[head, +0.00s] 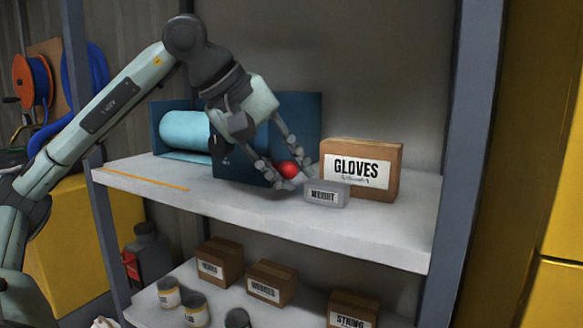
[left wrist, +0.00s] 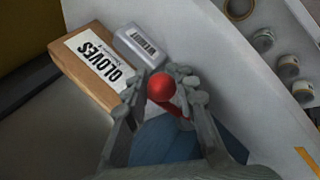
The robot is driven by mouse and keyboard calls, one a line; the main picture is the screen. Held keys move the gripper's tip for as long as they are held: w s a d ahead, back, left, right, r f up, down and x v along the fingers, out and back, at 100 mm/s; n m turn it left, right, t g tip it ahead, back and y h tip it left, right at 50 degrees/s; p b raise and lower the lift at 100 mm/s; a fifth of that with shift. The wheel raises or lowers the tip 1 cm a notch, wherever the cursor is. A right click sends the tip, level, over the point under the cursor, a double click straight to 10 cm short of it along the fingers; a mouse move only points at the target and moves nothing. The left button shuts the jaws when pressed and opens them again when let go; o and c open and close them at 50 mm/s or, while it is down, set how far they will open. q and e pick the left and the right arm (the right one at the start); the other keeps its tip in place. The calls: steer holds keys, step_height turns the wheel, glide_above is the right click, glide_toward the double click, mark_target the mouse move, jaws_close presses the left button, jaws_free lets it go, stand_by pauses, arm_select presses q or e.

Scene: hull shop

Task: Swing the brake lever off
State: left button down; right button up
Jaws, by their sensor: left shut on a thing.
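The brake lever's red ball knob (head: 289,169) shows at the front of a blue stand (head: 241,167) on the upper shelf. The stand holds a light blue roll (head: 186,131). My left gripper (head: 283,176) comes down from above and is shut on the lever at the red knob. In the left wrist view the knob (left wrist: 161,86) sits between the two fingers, with a red piece of the lever below it. The rest of the lever is hidden by the fingers. My right gripper is not in view.
A grey block labelled WEIGHT (head: 326,194) lies close to the right of the fingers. A GLOVES box (head: 361,169) stands behind it. An orange strip (head: 146,179) marks the shelf's front left. Boxes and cans fill the lower shelf (head: 205,289). Uprights flank the shelves.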

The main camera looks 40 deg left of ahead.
arm_select(q)
steer(key=c, duration=1.6)
jaws_free()
steer(key=shift+a, duration=0.3)
steer(key=o, duration=0.3)
steer(key=shift+a+f, duration=0.1)
steer(key=shift+a, duration=0.05)
steer(key=shift+s+r, duration=0.15)
steer(key=shift+r, duration=0.3)
steer(key=v, duration=1.1)
steer(key=shift+s, duration=0.1)
